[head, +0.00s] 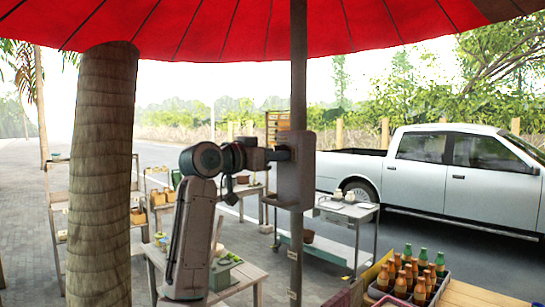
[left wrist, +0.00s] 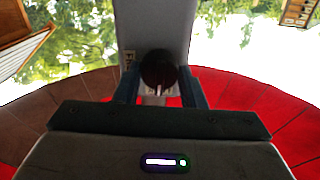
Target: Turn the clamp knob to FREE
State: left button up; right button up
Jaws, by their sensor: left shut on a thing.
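A grey clamp box (head: 296,185) is fixed on the upright pole in the head view. Its face (left wrist: 150,22) fills the top middle of the left wrist view. The dark round clamp knob (left wrist: 158,68) stands out from that face, with a pale line pointing down in the picture. My left gripper (head: 283,154) reaches the box from the left. In the left wrist view its two fingers (left wrist: 159,86) are shut on the knob, one on each side. Lettering left of the knob starts with F; the lettering below is partly hidden. My right gripper is out of view.
The pole (head: 298,80) rises to a red parasol (head: 240,30). A thick trunk (head: 100,180) stands at the left. A low wooden table (head: 240,285), a metal cart (head: 345,216) and a bottle crate (head: 420,298) stand around. A white pickup (head: 440,185) is parked behind.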

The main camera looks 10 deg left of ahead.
pick_arm(q)
jog(key=shift+m+b, duration=4.5)
jog(key=shift+m, duration=4.2)
jog(key=o, duration=1)
jog(key=b+v, duration=0.5)
jog(key=v, duration=0.5)
jog(key=shift+s+a, duration=0.2)
jog(key=shift+s, duration=0.15)
